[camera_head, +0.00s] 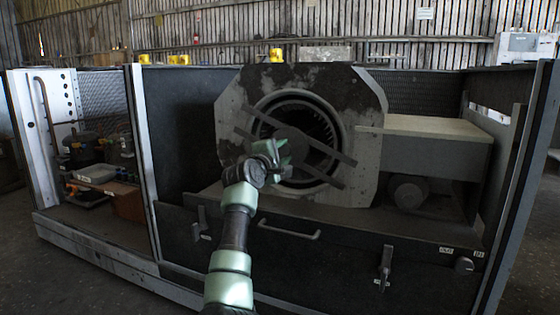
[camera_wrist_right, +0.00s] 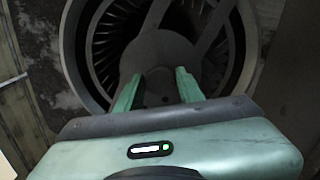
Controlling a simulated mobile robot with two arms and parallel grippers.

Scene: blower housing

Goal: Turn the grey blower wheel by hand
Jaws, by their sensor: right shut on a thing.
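The grey blower wheel (camera_head: 318,118) sits inside the round opening of the blower housing (camera_head: 362,110). Its ring of vanes (camera_wrist_right: 108,35) also shows in the right wrist view, with a dark round hub part (camera_wrist_right: 157,50) in the middle. My right gripper (camera_head: 283,150) reaches to the middle of the opening in the head view and covers part of it. In the right wrist view its two green fingers (camera_wrist_right: 158,80) stand apart, one on each side of the lower hub part, and are shut on it. The exact contact is dark. My left gripper is not in view.
Slanted dark bars (camera_head: 318,183) cross the opening in front of the wheel. A dark front panel with a handle (camera_head: 290,232) and latches lies below. A grey box (camera_head: 425,140) and a motor (camera_head: 408,192) stand at the right. Frame posts edge the unit.

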